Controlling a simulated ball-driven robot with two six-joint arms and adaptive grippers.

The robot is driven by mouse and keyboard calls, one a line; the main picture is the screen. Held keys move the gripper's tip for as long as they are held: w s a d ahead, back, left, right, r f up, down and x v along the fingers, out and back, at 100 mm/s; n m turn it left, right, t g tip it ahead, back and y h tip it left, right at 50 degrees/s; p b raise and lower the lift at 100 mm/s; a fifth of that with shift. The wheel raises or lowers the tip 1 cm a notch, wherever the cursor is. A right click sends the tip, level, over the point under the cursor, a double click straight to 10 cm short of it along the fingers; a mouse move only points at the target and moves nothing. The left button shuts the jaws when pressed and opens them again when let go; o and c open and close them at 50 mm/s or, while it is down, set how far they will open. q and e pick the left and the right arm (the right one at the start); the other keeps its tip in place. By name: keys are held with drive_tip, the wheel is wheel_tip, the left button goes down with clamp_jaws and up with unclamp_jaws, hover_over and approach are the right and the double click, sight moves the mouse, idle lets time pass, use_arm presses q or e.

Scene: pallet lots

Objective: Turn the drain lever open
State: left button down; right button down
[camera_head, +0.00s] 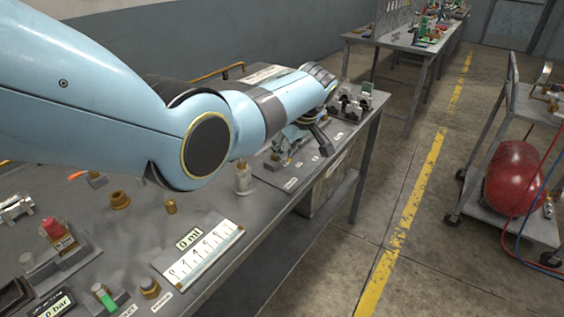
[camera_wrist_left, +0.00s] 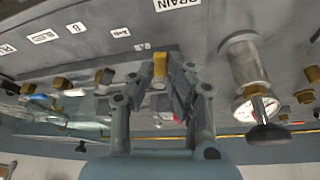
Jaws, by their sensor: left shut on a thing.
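My left gripper (camera_wrist_left: 163,72) is shut on a small yellow lever (camera_wrist_left: 160,63) in the left wrist view, with a fingertip on each side of it. A white label reading DRAIN (camera_wrist_left: 178,4) is on the grey surface just beyond the lever. In the head view my left arm reaches from the left over the bench, and its wrist is above the far right part. The lever cannot be made out there, and its exact angle is hard to tell. My right gripper is in neither view.
A gauge with a metal cylinder (camera_wrist_left: 246,78) stands close to the right of the gripper. Brass fittings (camera_wrist_left: 104,76) lie to its left. The grey bench (camera_head: 215,284) also holds a white scale (camera_head: 198,254). A trolley with a red tank (camera_head: 514,178) stands right, across clear floor.

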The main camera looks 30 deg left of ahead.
use_arm(q)
drive_tip(key=n+b, duration=0.1)
drive_tip(key=w+n+b, duration=0.1)
drive_tip(key=shift+d+f+g+b, duration=0.1)
drive_tip(key=shift+f+g+b, duration=0.05)
drive_tip(key=shift+g+b, duration=0.2)
drive_tip(key=shift+w+n+g+b, duration=0.1)
drive_tip(key=shift+n+g+b, duration=0.15)
drive_tip(key=shift+n+b, duration=0.45)
drive_tip(key=shift+r, duration=0.2)
drive_tip(key=c, duration=1.3)
unclamp_jaws()
drive_tip(key=shift+c, duration=0.2)
drive_tip(key=v, duration=1.2)
drive_tip(key=shift+w, duration=0.1)
